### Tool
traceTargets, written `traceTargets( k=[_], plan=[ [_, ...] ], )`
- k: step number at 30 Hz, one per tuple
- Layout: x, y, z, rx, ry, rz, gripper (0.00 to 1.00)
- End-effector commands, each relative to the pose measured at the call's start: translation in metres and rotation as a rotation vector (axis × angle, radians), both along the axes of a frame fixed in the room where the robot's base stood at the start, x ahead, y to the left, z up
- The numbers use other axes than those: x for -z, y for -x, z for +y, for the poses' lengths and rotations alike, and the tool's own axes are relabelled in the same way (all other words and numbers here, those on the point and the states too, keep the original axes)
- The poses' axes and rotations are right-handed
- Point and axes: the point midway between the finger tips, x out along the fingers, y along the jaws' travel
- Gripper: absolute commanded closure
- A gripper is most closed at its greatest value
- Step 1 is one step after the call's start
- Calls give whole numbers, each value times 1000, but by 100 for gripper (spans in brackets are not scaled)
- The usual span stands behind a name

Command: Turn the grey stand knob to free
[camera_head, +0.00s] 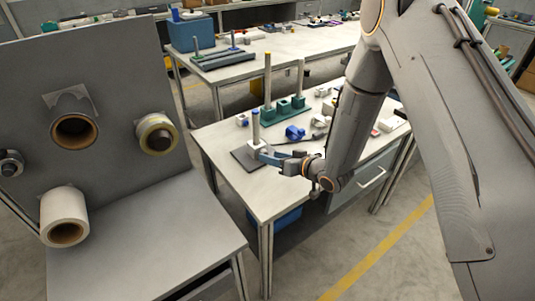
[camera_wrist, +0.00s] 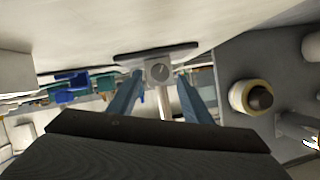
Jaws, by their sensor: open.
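The grey stand has a dark flat base (camera_head: 243,160) near the left front of the middle table, with a thin upright post (camera_head: 255,128). In the wrist view the scene is upside down, and the stand's pale block carries a round grey knob (camera_wrist: 160,72) with a dark line across its face. The post (camera_wrist: 165,103) runs away from the block between my fingers. My gripper (camera_head: 263,153) is low over the table beside the stand. Its blue fingers (camera_wrist: 161,80) are open, one on each side of the knob; I see no clear contact.
A green base with tall posts (camera_head: 270,113) and a blue item (camera_head: 294,132) stand behind my gripper. At left, a grey panel holds several rolls, including a white one (camera_head: 64,215). A drawer front (camera_head: 366,180) is under the table. The table's near left area is bare.

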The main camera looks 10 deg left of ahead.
Motion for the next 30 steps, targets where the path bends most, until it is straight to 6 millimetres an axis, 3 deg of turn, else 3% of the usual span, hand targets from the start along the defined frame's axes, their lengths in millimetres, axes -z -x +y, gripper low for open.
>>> traceTargets(
  k=[7,17,20,25,30],
  plan=[
    [10,-14,23,0,1,1,55],
    [13,-18,26,2,0,1,55],
    [12,-18,26,2,0,1,67],
    [12,-18,26,2,0,1,96],
    [12,-17,28,0,4,-5,96]
  ],
)
